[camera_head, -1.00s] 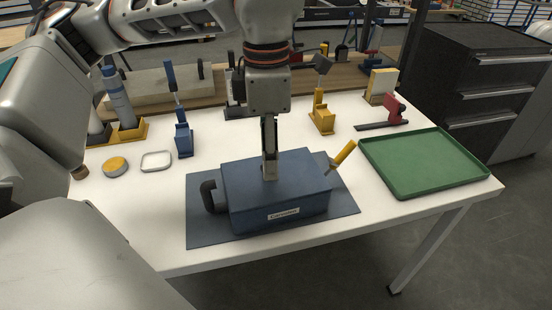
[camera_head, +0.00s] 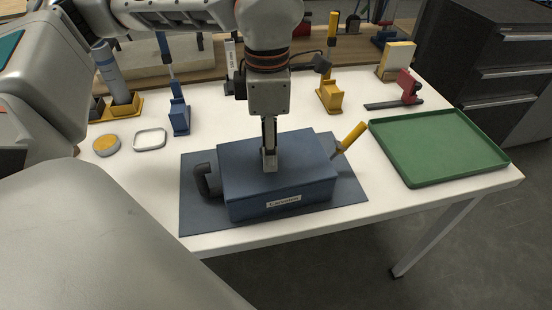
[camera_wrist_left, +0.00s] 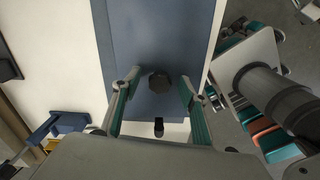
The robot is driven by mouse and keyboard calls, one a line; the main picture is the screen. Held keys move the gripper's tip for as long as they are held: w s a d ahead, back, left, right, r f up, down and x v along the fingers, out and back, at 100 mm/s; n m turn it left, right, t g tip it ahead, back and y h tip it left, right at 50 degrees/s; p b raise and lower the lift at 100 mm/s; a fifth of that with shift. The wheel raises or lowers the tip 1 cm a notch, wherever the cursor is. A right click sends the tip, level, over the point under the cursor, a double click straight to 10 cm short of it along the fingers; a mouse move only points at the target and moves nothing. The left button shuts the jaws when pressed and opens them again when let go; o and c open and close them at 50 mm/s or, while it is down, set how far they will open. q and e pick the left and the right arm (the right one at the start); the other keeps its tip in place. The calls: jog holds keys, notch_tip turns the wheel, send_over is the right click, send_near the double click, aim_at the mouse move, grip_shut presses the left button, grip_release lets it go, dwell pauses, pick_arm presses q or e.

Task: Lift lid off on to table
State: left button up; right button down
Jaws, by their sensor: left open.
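A blue box with a flat blue lid (camera_head: 305,150) and a white label on its front sits on a dark blue mat (camera_head: 350,192). A black handle (camera_head: 203,182) sticks out on its left side. In the left wrist view the lid (camera_wrist_left: 158,40) carries a dark knob (camera_wrist_left: 158,82). My left gripper (camera_head: 269,165) points straight down at the lid's middle. In the left wrist view the open left gripper (camera_wrist_left: 158,88) has its fingers on either side of the knob, with gaps. In the head view the fingers hide the knob.
A yellow-handled tool (camera_head: 350,138) stands at the box's right end. A green tray (camera_head: 435,150) lies to the right, near the table edge. Blue and yellow (camera_head: 330,97) holders, a red-and-black tool (camera_head: 405,92) and a round tin (camera_head: 107,145) stand behind. White table is clear between them.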

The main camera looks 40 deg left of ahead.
pick_arm(q)
jog(key=shift+f, duration=0.45)
jog(key=shift+r, duration=0.1)
grip_shut()
